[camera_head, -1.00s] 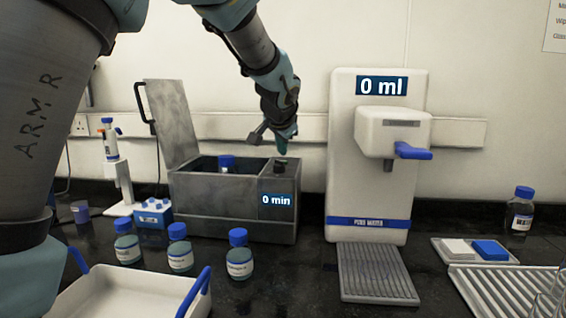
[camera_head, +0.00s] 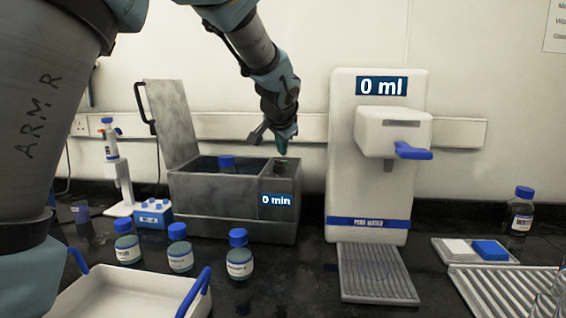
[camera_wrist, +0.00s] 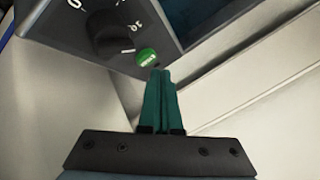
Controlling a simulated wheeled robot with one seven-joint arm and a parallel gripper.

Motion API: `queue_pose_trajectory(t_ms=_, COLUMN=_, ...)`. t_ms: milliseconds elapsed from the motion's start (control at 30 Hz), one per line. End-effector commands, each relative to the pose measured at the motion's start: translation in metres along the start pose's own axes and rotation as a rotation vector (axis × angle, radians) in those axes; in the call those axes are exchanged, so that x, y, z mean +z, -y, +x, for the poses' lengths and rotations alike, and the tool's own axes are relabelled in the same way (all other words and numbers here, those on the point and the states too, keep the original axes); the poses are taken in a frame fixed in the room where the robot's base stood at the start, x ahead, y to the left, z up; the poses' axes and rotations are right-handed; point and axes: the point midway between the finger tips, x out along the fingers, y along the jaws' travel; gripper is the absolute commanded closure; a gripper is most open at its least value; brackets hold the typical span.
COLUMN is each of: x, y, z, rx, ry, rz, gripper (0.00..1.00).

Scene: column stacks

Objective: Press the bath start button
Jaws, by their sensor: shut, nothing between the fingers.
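The bath (camera_head: 215,220) is a grey metal box with its lid (camera_head: 172,120) raised and a display reading "0 min". In the wrist view, a green start button (camera_wrist: 147,57) sits on the bath's top panel beside a black dial (camera_wrist: 110,37). My gripper (camera_wrist: 160,73) is shut and empty, its green fingertips close to the button, just below it in the picture. I cannot tell whether they touch. In the head view my gripper (camera_head: 281,152) is above the right end of the bath, and the button is not clear there.
A water dispenser (camera_head: 340,190) reading "0 ml" stands right of the bath. Several blue-capped bottles (camera_head: 180,258) and a white tray (camera_head: 120,300) are in front. The raised lid is left of my arm.

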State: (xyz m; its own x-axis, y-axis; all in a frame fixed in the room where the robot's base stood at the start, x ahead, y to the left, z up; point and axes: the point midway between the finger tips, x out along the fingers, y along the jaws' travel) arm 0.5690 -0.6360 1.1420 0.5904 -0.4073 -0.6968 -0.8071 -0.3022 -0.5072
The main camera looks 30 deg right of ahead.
Motion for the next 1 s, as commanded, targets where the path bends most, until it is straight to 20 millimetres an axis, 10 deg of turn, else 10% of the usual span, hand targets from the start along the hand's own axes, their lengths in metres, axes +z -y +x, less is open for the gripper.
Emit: queue_pose_trajectory(t_ms=1000, x=0.0043, y=-0.0044, z=0.0059, rx=0.000, ry=0.000, rz=0.000, gripper=1.00)
